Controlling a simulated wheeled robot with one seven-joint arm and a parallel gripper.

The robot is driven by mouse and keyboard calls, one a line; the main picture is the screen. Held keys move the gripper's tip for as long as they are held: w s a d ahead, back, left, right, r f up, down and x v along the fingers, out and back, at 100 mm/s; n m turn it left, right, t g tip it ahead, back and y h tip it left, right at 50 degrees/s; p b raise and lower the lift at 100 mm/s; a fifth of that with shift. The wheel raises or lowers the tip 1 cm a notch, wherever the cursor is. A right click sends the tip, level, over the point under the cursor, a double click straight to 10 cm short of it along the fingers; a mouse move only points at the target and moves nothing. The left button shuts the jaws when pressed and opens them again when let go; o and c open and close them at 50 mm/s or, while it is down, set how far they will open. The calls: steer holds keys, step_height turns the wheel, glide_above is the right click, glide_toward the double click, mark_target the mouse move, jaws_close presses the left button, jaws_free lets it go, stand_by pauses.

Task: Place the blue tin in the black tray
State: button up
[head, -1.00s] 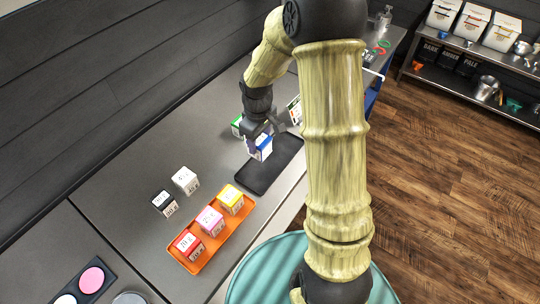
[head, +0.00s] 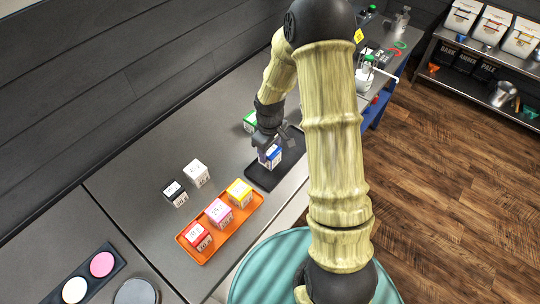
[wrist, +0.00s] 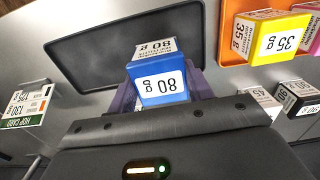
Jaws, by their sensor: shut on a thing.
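The blue tin (head: 273,157), a small box with a white "80 g" label, is between the fingers of my gripper (head: 266,146), which is shut on it. In the wrist view the blue tin (wrist: 157,78) stands out in front of the gripper, label toward the camera. I cannot tell whether the tin touches the tray floor.
An orange tray (head: 188,239) holds red, pink and yellow tins. A white tin (head: 197,173) and a black tin (head: 175,193) stand left of it. Otherwise the counter near the tray is clear.

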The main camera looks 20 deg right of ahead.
mark_target(271, 149)
steer(key=f, duration=0.3)
steer(key=shift+d+f+p, duration=0.2)
steer(key=shift+f+p, duration=0.1)
steer(key=shift+p, duration=0.05)
steer(key=shift+s, duration=0.15)
steer(key=shift+f, duration=0.15)
steer(key=o, duration=1)
steer(key=shift+a, duration=0.1)
step_height(271, 149, up, 12)
steer(key=b, duration=0.2)
steer(key=shift+r+b, duration=0.2)
steer(key=shift+b, duration=0.1)
